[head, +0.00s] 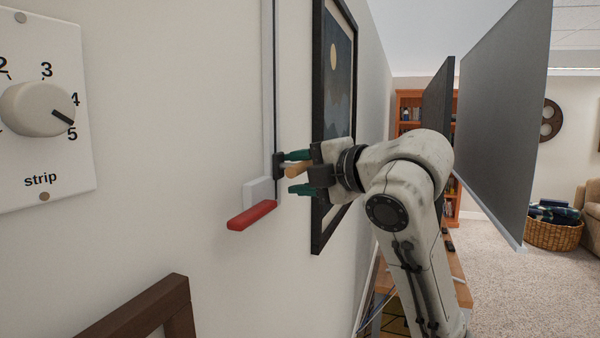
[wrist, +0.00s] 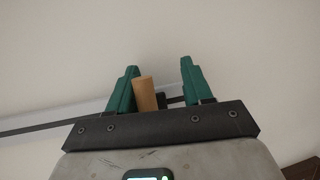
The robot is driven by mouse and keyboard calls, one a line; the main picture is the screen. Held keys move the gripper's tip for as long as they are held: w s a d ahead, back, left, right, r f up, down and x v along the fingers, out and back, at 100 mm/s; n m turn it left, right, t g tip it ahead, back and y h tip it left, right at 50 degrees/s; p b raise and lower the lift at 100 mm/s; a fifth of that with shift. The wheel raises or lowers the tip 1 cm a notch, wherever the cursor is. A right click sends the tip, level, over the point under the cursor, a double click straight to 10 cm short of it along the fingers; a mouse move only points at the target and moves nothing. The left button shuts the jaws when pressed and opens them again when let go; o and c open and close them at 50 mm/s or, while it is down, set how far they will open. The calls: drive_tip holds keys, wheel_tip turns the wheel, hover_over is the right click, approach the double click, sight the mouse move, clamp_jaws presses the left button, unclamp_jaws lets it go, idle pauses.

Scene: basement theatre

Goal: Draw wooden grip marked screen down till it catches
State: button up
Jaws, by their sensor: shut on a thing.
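The wooden grip (head: 296,170) is a short tan peg on a black slider (head: 279,165). The slider sits on a thin vertical track (head: 273,80) on the wall. My gripper (head: 289,173) has its green fingers above and below the grip and is shut on it. In the wrist view, the grip (wrist: 147,94) stands between the fingers (wrist: 158,70), close against the left one; a gap shows on the right. The track (wrist: 45,123) also shows there. I cannot read any "screen" mark. A large grey panel (head: 505,115) stands at the right; I cannot tell if the grip works it.
Just below the slider are a pale wall block (head: 259,189) and a red bar (head: 252,215). A framed picture (head: 337,80) hangs close behind my gripper. A dial plate marked "strip" (head: 42,180) is at left. A brown wooden frame (head: 145,308) stands at bottom left.

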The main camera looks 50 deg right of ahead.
drive_tip(key=shift+f, duration=0.15)
drive_tip(key=s+r+b, duration=0.2)
drive_tip(key=s+b, duration=0.3)
drive_tip(key=s, duration=0.5)
drive_tip(key=shift+s+a+b, duration=0.25)
drive_tip(key=shift+s+b, duration=0.05)
idle(0.3)
